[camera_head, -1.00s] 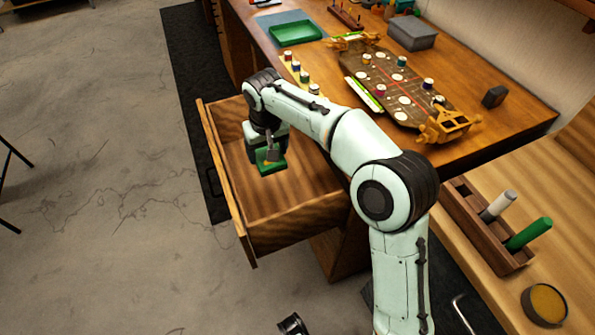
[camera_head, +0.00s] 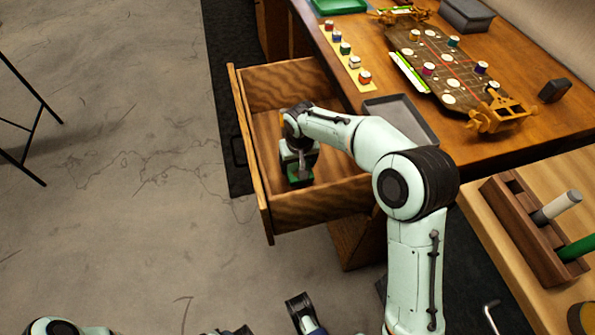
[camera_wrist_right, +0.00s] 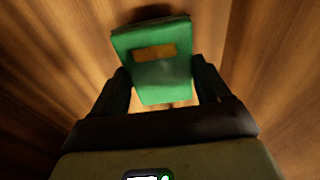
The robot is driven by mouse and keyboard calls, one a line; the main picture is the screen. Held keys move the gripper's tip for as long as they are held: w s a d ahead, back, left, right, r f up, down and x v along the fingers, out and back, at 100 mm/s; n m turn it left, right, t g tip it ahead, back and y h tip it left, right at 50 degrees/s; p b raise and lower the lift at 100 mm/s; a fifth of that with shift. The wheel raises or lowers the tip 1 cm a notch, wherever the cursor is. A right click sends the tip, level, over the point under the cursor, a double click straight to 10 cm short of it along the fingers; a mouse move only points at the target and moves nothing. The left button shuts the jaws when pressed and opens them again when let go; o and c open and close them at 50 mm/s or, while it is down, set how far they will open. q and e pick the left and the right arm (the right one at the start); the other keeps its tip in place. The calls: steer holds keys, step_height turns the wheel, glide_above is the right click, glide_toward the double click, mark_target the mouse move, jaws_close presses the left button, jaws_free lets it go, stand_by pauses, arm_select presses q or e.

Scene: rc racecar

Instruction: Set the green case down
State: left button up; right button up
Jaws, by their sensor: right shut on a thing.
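The green case (camera_head: 300,180) is inside the open wooden drawer (camera_head: 320,205), close to its near end. My right gripper (camera_head: 299,167) reaches down into the drawer from above and is shut on the case. In the right wrist view, the case (camera_wrist_right: 160,80) sits tilted between the two dark fingers (camera_wrist_right: 160,88), with an orange label on its face and wood grain around it. I cannot tell whether the case touches the drawer floor. Dark parts that may be my left gripper (camera_head: 303,312) show at the bottom edge; their jaw state is unclear.
The drawer walls stand close around my right gripper. On the workbench are a grey tray (camera_head: 398,112), a strip of small coloured jars (camera_head: 345,55), and a brown board (camera_head: 445,65) with orange end trucks. A wooden holder (camera_head: 525,225) with pens stands at right.

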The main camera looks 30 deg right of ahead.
arm_select(q)
steer(key=shift+w+a+f+b, duration=0.4)
steer(key=shift+w+f, duration=0.2)
steer(key=shift+w, duration=0.2)
arm_select(e)
step_height(320, 180, down, 4)
steer(key=shift+f, duration=0.1)
steer(key=shift+f, duration=0.2)
steer(key=o, duration=1.1)
arm_select(q)
steer(key=shift+w+a+f+t, duration=0.1)
steer(key=shift+t, duration=0.2)
steer(key=s+d+r+g+p, duration=0.1)
steer(key=s+d+r+p, duration=0.1)
steer(key=s+r, duration=0.1)
steer(key=shift+s+d+r+p, duration=0.2)
steer(key=shift+s+p, duration=0.2)
steer(key=shift+s, duration=0.4)
arm_select(e)
steer(key=r, duration=0.4)
steer(key=s+r, duration=0.1)
steer(key=r, duration=0.7)
steer(key=shift+s+a+r, duration=0.15)
steer(key=shift+s+a, duration=0.05)
steer(key=shift+s, duration=0.2)
arm_select(q)
steer(key=shift+r, duration=0.1)
arm_select(e)
steer(key=shift+r, duration=0.1)
